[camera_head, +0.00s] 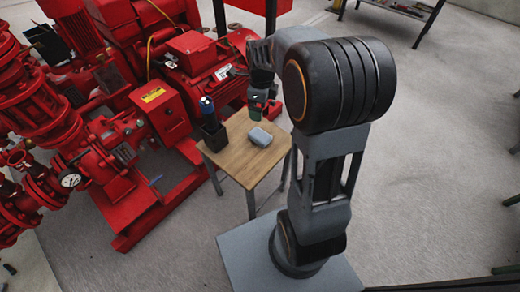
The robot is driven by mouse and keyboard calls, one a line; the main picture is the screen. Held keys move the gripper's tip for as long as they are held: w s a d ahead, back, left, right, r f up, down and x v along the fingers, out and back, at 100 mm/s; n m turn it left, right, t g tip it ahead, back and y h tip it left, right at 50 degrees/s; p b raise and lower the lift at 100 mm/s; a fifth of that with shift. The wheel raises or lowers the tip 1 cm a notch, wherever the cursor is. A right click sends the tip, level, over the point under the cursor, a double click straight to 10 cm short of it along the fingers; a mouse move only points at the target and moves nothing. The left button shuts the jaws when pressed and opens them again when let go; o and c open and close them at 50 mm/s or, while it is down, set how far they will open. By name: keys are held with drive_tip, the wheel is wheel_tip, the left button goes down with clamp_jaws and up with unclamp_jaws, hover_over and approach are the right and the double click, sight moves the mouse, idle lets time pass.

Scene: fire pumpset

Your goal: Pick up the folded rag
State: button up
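A small grey-blue folded rag (260,137) lies on the small wooden table (238,165), right of the middle of its top. My gripper (262,98) is small and dark in the picture, at the end of my arm above the back edge of the table. It appears behind and above the rag, apart from it. Its fingers blend with dark, green and red shapes behind or below them, so I cannot tell whether they are open or what is between them.
A black holder (214,135) with a blue-topped item (207,105) stands at the table's left back. Red pump machinery (110,110) fills the left side, close behind the table. Another bench (405,12) stands at the back right. The grey floor (440,170) on the right is clear.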

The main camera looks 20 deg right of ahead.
wheel_tip(320, 180, down, 6)
drive_tip(key=w+d+m+b, duration=0.2)
drive_tip(key=m+b, duration=0.1)
drive_tip(key=m, duration=0.1)
drive_tip(key=b, duration=0.2)
hover_over(263, 137)
drive_tip(key=shift+m+g, duration=0.3)
drive_tip(key=f, duration=0.8)
drive_tip(key=shift+w+d, duration=0.1)
drive_tip(key=shift+w, duration=0.1)
drive_tip(key=shift+s+f+b, duration=0.15)
drive_tip(key=shift+f+b, duration=1.7)
drive_tip(key=shift+f, duration=1.15)
drive_tip(key=shift+c, duration=0.4)
drive_tip(key=c, duration=0.8)
